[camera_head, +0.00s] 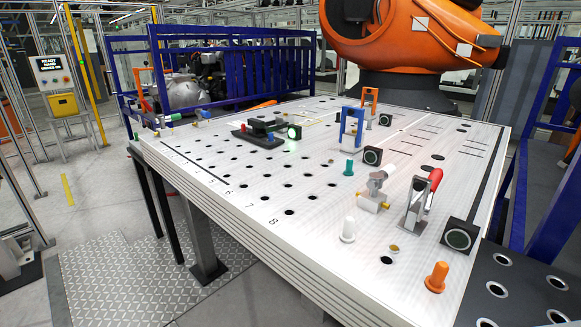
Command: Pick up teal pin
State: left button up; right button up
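The teal pin (349,166) stands upright on the white perforated table (225,205), right of the middle of the head view. It is small, with a wider base, and nothing touches it visibly. A black block with a round face (372,156) stands close to its right. Neither of my grippers is in view.
A white pin (347,230) and an orange pin (437,278) stand nearer the front. A red-handled clamp (418,202), a silver clamp (375,188) and a blue bracket (351,126) stand around the teal pin. A dark fixture (260,135) sits farther left. The table's left front is mostly clear.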

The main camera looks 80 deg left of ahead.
aim_at(349, 172)
jog(key=u, duration=2.2)
